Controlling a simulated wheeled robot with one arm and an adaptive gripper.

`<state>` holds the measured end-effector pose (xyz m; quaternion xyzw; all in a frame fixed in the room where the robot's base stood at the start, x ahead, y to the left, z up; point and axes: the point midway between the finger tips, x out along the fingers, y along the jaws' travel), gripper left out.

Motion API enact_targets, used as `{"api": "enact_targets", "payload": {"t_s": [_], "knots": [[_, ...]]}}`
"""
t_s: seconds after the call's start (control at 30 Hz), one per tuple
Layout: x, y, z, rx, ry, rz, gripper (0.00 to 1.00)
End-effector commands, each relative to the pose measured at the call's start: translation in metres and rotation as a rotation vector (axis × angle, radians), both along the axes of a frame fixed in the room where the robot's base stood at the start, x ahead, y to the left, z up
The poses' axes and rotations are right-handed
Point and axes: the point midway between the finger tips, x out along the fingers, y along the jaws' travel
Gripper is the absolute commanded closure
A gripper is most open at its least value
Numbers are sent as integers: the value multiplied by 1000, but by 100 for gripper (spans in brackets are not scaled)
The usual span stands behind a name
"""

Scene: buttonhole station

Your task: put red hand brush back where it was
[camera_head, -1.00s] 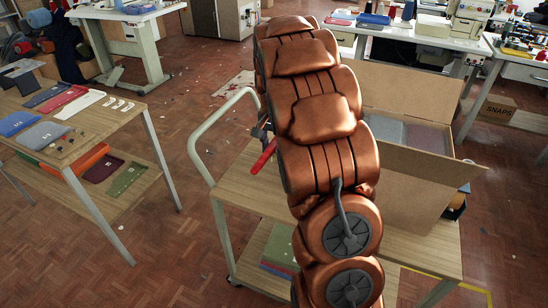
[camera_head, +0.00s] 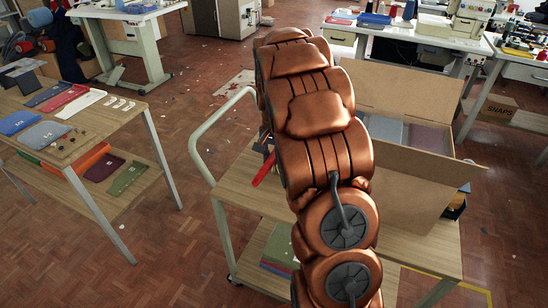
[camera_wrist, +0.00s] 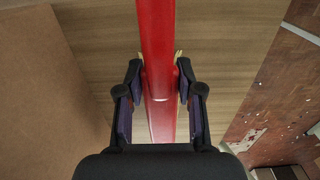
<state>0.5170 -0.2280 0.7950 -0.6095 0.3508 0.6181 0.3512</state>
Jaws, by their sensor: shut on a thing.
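The red hand brush (camera_head: 264,169) shows beside my arm, over the left part of the wooden cart top (camera_head: 238,194). In the wrist view, my gripper (camera_wrist: 161,78) is shut on the brush's red handle (camera_wrist: 157,28), with one dark finger on each side. The handle runs up out of that picture, and I cannot see bristles. The wooden top lies beneath it; I cannot tell whether the brush touches it. In the head view, my arm hides most of the gripper and part of the brush.
An open cardboard box (camera_head: 402,190) stands on the cart's right side, and its wall fills the left of the wrist view. The cart has a pale rail (camera_head: 207,127) at its left. A table (camera_head: 112,125) with coloured pieces stands further left. Floor lies between them.

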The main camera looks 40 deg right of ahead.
Motion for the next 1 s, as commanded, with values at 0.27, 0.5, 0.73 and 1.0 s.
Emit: {"api": "enact_targets", "payload": {"t_s": [0.27, 0.5, 0.73, 1.0], "knots": [[-2, 1, -9, 4, 8, 0, 63], [-1, 1, -8, 3, 6, 0, 39], [-1, 1, -7, 3, 5, 0, 39], [0, 0, 12, 0, 1, 0, 39]]}}
